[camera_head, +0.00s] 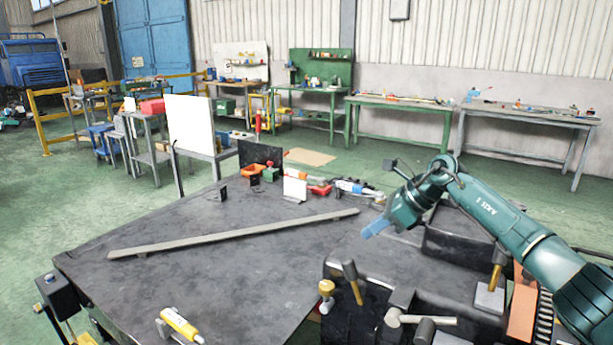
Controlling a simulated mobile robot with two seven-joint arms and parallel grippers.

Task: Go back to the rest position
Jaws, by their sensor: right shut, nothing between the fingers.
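My right arm is teal and comes in from the right edge. Its gripper (374,229) has blue fingers that are shut with nothing between them. It points left and down above the dark workbench, near the right end of a long flat bar (235,234). The gripper appears apart from the bar and the bench top. My left gripper is not in view.
The dark bench (190,285) has a wide clear area in front of the bar. A yellow tube-like tool (180,323) lies at its front edge. Hammers (350,272) stand in a black block at the front right. Small parts and a white panel (295,188) stand at the back.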

